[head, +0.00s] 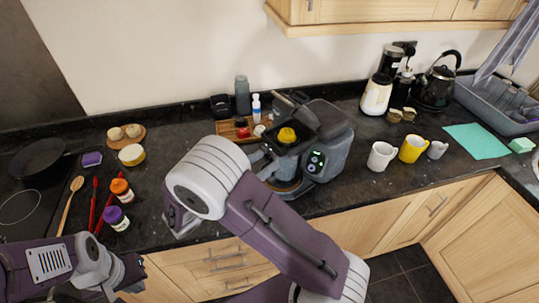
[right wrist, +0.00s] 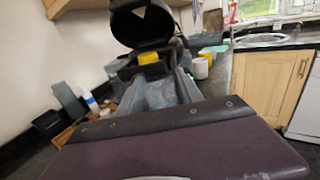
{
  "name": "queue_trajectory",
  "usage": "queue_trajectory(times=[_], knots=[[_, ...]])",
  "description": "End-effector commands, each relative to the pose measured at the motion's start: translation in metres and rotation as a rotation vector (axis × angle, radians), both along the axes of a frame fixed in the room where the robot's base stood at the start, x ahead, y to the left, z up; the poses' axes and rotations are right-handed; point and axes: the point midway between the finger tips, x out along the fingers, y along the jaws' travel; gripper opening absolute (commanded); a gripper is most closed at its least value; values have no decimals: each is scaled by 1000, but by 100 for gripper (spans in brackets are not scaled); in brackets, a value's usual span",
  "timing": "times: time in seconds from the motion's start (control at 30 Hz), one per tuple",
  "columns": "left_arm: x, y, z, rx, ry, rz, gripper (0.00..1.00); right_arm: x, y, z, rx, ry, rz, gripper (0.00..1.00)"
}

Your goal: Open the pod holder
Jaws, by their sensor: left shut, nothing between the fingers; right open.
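The grey and black coffee machine (head: 328,143) stands on the dark counter. Its black pod holder lid (head: 296,112) is tilted up, and in the right wrist view the raised lid (right wrist: 140,24) shows above a yellow pod (right wrist: 148,58). The yellow pod (head: 287,135) sits in the open top. My right gripper (head: 266,158) is open at the machine's front left, partly hidden by my forearm; its fingers (right wrist: 160,84) point towards the holder below the lid. I cannot tell whether they touch it. My left gripper (head: 128,276) is shut and empty at the lower left.
A wooden tray (head: 226,128) with small items stands left of the machine. White (head: 381,156) and yellow (head: 413,149) mugs stand to its right. Orange-capped (head: 121,190) and purple-capped (head: 115,217) jars stand near my left gripper. A wall cabinet (head: 390,14) hangs above.

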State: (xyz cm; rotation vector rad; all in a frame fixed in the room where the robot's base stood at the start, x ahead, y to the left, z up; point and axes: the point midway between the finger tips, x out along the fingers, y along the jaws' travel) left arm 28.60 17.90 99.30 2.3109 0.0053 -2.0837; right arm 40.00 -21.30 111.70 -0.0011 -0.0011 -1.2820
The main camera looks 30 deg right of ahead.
Motion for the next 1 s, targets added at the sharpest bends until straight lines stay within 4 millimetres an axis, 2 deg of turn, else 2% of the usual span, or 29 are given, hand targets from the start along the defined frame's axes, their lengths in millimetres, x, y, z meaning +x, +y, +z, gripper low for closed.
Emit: queue_trajectory(times=[0.1, 0.2, 0.47, 0.6, 0.63, 1.0], knots=[[0, 0, 5, 0, 0, 0, 0, 5, -18, 1, 1, 1, -4, 44], [0, 0, 5, 0, 0, 0, 0, 7, -27, 0, 0, 2, -4, 44], [0, 0, 5, 0, 0, 0, 0, 7, -30, -1, 2, 4, -6, 44], [0, 0, 5, 0, 0, 0, 0, 7, -30, -2, 2, 6, -8, 5], [0, 0, 5, 0, 0, 0, 0, 6, -30, -2, 2, 6, -9, 0], [0, 0, 5, 0, 0, 0, 0, 7, -30, -1, 0, 3, -8, 0]])
